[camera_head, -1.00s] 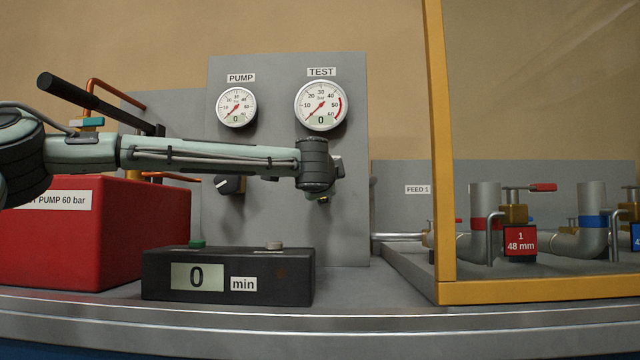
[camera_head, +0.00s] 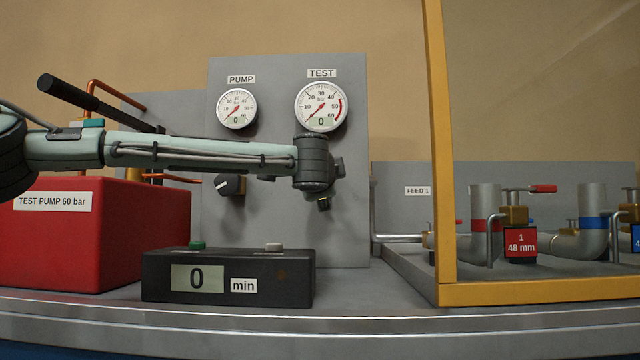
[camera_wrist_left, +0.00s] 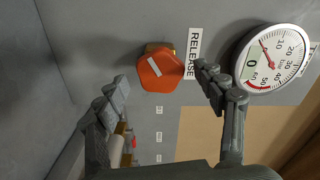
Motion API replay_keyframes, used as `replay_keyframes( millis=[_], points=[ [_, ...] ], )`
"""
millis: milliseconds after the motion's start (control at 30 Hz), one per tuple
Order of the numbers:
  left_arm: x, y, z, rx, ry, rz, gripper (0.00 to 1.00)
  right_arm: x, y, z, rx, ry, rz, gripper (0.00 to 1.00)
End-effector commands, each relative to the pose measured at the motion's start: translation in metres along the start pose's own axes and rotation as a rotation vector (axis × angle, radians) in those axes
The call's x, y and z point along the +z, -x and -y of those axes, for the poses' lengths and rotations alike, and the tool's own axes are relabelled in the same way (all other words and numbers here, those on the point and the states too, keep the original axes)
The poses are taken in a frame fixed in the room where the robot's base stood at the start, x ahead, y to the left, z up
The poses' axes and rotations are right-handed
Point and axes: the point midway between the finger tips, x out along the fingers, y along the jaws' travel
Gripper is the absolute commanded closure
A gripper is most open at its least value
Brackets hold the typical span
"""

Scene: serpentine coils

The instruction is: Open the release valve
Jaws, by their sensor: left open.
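The release valve (camera_wrist_left: 160,68) is an orange-red faceted knob with a white bar on its face, on the grey panel beside the RELEASE label (camera_wrist_left: 193,52). My left gripper (camera_wrist_left: 161,84) is open, its two fingers apart on either side below the knob in the left wrist view. Nothing is between the fingertips and they do not appear to touch the knob. In the head view my left wrist (camera_head: 314,163) hangs in front of the panel under the TEST gauge (camera_head: 321,106); the release valve is hidden there. My right gripper is not in view.
The PUMP gauge (camera_head: 236,108) and a black knob (camera_head: 230,185) are on the panel. A red test pump (camera_head: 100,235) stands left and a black timer box (camera_head: 228,274) reading 0 in front. A yellow frame post (camera_head: 440,150) stands right, before pipes.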

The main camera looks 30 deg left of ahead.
Motion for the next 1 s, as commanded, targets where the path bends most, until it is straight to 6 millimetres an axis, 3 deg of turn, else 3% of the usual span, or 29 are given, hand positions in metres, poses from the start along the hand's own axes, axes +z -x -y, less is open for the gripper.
replay_keyframes(
  millis=[200, 400, 600, 1000],
  points=[
    [-0.001, 0.05, 0.002, -0.003, 0.001, -0.003, 0.3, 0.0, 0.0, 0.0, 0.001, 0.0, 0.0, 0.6],
    [0.0, 0.081, 0.001, -0.001, 0.001, -0.002, 0.3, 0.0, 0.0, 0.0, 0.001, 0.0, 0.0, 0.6],
    [0.0, 0.092, 0.0, 0.0, 0.0, 0.0, 0.3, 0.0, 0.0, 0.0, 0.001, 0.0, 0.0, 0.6],
    [0.0, 0.092, 0.0, 0.0, 0.0, 0.001, 0.3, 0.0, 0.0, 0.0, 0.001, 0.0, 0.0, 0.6]
  ],
)
